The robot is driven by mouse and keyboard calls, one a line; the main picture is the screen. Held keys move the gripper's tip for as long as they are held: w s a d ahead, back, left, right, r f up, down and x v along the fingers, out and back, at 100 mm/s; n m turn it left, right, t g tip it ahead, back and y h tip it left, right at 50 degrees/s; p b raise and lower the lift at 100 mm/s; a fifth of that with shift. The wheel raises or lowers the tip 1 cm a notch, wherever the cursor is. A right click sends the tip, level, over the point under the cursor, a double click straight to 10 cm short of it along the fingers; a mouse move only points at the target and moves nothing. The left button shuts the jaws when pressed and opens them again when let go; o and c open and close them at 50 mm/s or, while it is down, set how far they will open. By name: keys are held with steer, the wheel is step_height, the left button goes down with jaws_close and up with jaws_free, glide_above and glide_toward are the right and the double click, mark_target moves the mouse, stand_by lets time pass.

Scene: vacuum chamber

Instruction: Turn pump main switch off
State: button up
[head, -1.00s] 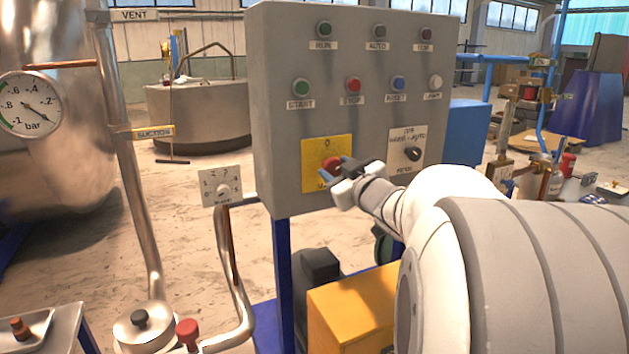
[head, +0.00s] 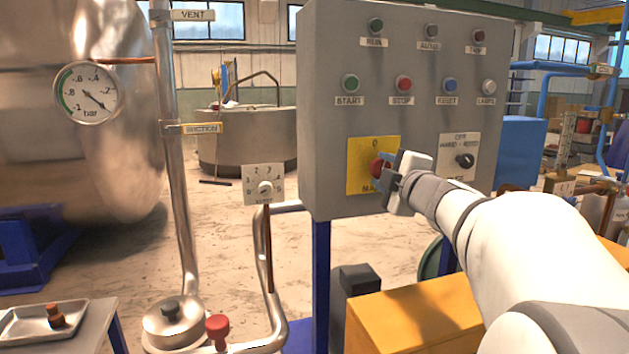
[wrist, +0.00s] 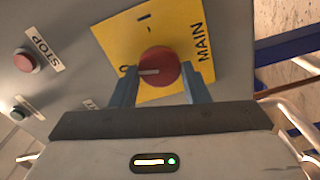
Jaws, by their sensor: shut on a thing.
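The pump main switch is a red round knob (wrist: 158,67) on a yellow plate (wrist: 108,38) marked 0, I and MAIN. In the wrist view the knob's white line points left to the 0. My gripper (wrist: 162,85) is shut on the knob, one blue-grey finger on each side. In the head view my gripper (head: 384,172) reaches the knob (head: 377,168) from the right and hides part of it. The yellow plate (head: 358,180) shows its 0 at the top; its lower lettering is partly covered.
The grey control panel (head: 330,100) carries several buttons, including START (head: 350,83) and STOP (head: 403,84). A black selector (head: 464,161) sits close right of my gripper. A dial plate (head: 263,184) and pipe stand left. A yellow box (head: 415,318) lies below my arm.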

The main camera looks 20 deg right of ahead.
steer(key=shift+f+n+b, duration=0.15)
steer(key=shift+n+b, duration=0.7)
steer(key=shift+n, duration=0.65)
steer(key=o, duration=1)
steer(key=shift+c, duration=0.2)
steer(key=shift+s, duration=0.1)
steer(key=s, duration=0.7)
steer(key=shift+s+d, duration=0.15)
steer(key=shift+s, duration=0.15)
steer(key=shift+s, duration=0.1)
